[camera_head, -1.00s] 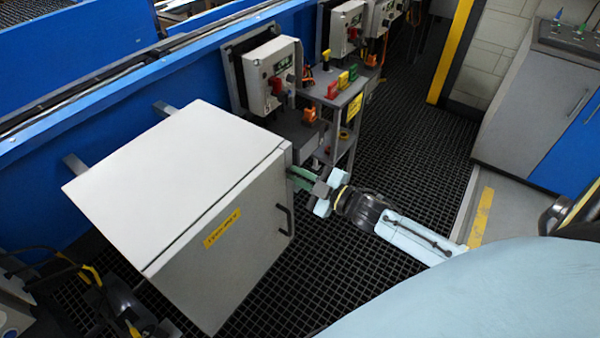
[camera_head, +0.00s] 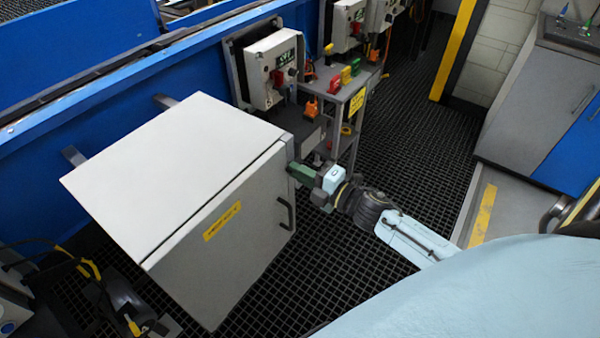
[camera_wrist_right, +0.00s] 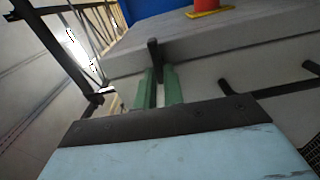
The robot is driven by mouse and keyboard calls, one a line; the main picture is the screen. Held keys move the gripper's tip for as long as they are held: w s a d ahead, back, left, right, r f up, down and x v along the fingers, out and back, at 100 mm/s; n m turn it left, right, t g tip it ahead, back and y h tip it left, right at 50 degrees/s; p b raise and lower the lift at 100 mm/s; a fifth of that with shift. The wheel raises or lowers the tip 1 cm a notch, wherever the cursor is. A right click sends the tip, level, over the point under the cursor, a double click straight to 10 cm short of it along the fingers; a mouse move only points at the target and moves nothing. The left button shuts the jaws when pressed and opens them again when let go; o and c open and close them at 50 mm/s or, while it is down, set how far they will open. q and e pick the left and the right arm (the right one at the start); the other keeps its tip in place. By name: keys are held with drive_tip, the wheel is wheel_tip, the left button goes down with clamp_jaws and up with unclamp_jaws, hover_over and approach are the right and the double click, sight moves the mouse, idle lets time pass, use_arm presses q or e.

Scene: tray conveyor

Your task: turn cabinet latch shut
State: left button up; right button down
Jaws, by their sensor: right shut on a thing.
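The pale grey cabinet (camera_head: 170,185) stands beside the blue wall, its door (camera_head: 235,235) flush with the frame. The door has a dark bar handle (camera_head: 286,213) and a yellow label. My right gripper (camera_head: 298,172) is at the door's far right edge, its green fingers against the cabinet there. In the right wrist view the green fingers (camera_wrist_right: 160,88) are shut on the dark latch (camera_wrist_right: 155,55) at the cabinet edge. The door handle (camera_wrist_right: 265,85) shows to the right. The latch is hidden by my gripper in the head view. My left gripper is not in view.
Grey switch boxes (camera_head: 270,70) hang on the blue wall behind. A small grey stand (camera_head: 345,85) with coloured parts is just beyond my right gripper. Dark cabled equipment (camera_head: 120,300) is at the lower left. The grated floor (camera_head: 425,140) on the right is clear.

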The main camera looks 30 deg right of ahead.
drive_tip(key=shift+f+n, duration=0.1)
drive_tip(key=shift+n, duration=0.2)
idle(0.4)
drive_tip(key=c, duration=1.5)
unclamp_jaws()
drive_tip(key=shift+s, duration=0.1)
drive_tip(key=v, duration=1.3)
drive_tip(key=shift+s, duration=0.1)
drive_tip(key=s+d+f+m+g+h, duration=0.1)
drive_tip(key=s+f+m+g+h, duration=0.2)
drive_tip(key=f, duration=0.6)
drive_tip(key=s+f+m+g+h, duration=0.1)
drive_tip(key=s+f+m+h, duration=0.1)
drive_tip(key=f+m, duration=0.5)
drive_tip(key=s+d+f+m+g+h, duration=0.1)
drive_tip(key=s+f+m+g+h, duration=0.15)
drive_tip(key=f, duration=0.85)
drive_tip(key=s+a+f+m+g, duration=0.4)
drive_tip(key=s+f, duration=0.4)
drive_tip(key=s, duration=0.4)
drive_tip(key=s+a+f+m+g, duration=0.3)
drive_tip(key=s+a+f+g, duration=0.2)
drive_tip(key=s+f, duration=0.3)
drive_tip(key=s+a, duration=0.1)
drive_tip(key=s, duration=0.3)
drive_tip(key=shift+a+m, duration=0.2)
drive_tip(key=shift+m, duration=0.15)
